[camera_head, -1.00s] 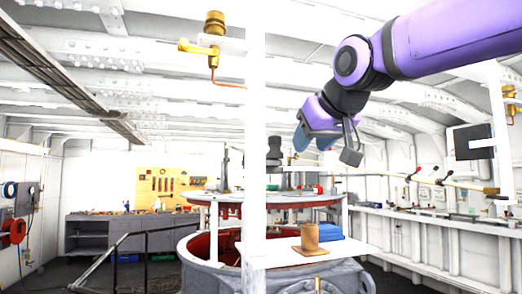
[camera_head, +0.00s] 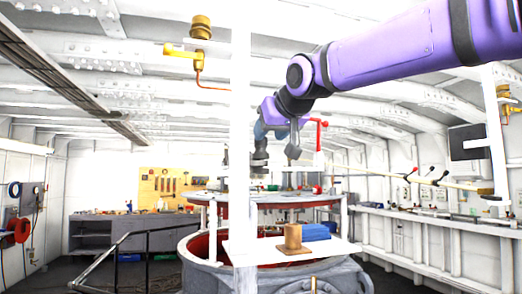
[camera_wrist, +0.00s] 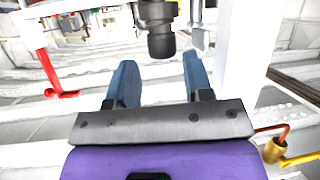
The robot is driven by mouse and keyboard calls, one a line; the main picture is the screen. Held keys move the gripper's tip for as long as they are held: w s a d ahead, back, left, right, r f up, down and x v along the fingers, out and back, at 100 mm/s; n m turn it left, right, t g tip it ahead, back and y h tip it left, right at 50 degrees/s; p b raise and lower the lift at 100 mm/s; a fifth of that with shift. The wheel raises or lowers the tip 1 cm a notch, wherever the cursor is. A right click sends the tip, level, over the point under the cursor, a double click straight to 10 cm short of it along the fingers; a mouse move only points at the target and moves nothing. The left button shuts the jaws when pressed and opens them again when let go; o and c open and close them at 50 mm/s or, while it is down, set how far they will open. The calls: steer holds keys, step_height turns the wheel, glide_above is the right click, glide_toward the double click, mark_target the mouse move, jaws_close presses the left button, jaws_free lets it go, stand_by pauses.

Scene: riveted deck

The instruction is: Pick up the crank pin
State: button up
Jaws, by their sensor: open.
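A dark grey stepped cylinder, apparently the crank pin (camera_head: 259,159), stands upright above the round machine just right of the white post. In the wrist view the dark cylinder (camera_wrist: 160,30) lies beyond the fingertips, roughly centred between them. My gripper (camera_head: 277,143) is open and empty, close above and to the right of the cylinder in the head view. Its two blue fingers (camera_wrist: 160,62) are spread wide in the wrist view. Part of the cylinder's far side is hidden.
A white post (camera_head: 240,120) stands just left of the cylinder. A red lever (camera_head: 319,135) rises right of my gripper. A white shelf (camera_head: 340,247) holds a brown cylinder (camera_head: 293,237) and a blue block (camera_head: 315,232). A brass valve (camera_head: 200,30) hangs upper left.

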mark_target(263, 141)
steer(key=x, duration=0.4)
steer(key=shift+s+a, duration=0.1)
steer(key=c, duration=0.7)
steer(key=shift+r, duration=0.1)
